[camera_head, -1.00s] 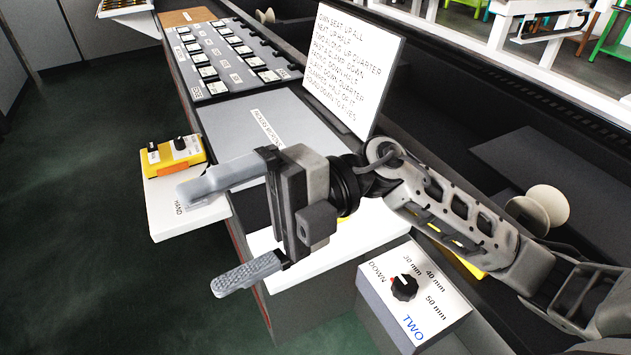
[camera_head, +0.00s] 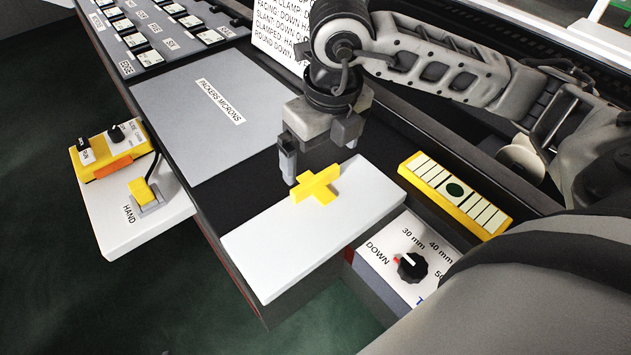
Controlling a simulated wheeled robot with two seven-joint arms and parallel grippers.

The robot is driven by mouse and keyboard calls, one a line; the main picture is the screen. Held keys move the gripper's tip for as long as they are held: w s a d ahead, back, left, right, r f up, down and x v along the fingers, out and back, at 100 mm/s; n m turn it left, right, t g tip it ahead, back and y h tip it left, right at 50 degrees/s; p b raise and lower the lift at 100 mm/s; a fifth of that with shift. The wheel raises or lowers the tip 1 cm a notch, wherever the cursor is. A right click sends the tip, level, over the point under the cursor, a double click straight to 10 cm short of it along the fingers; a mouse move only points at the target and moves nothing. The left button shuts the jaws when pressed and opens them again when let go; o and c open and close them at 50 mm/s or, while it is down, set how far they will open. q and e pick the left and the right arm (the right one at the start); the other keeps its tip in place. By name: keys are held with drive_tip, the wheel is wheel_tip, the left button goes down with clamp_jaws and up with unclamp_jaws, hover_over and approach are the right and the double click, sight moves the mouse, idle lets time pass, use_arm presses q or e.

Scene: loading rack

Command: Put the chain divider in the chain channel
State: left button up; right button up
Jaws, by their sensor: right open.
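My right gripper (camera_head: 296,160) points down and is open, just behind and above a yellow cross-shaped piece (camera_head: 318,184). One finger shows clearly; the other is largely hidden by the gripper body. The yellow piece stands on a white slab (camera_head: 283,236). No label marks it as the chain divider, and I cannot tell which part is the chain channel. My left gripper is not in view.
A grey plate marked "PACKERS MICRONS" (camera_head: 196,140) lies left of the gripper. A white HAND shelf (camera_head: 118,226) juts out at left with a yellow control box (camera_head: 112,152). A knob box (camera_head: 392,240) and a yellow striped gauge (camera_head: 431,172) are at right.

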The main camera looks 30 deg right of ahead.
sight(316, 178)
drive_tip(key=shift+w+a+f+p, duration=0.1)
drive_tip(key=shift+w+f+p, duration=0.1)
drive_tip(key=shift+f, duration=0.95)
drive_tip(key=shift+w+a+f+p, duration=0.1)
drive_tip(key=shift+w+f, duration=0.1)
drive_tip(key=shift+f, duration=1)
drive_tip(key=shift+w+f+p, duration=0.15)
drive_tip(key=shift+w+f, duration=0.05)
drive_tip(key=shift+f, duration=0.95)
drive_tip(key=c, duration=0.8)
drive_tip(key=shift+o, duration=0.2)
drive_tip(key=shift+r, duration=0.1)
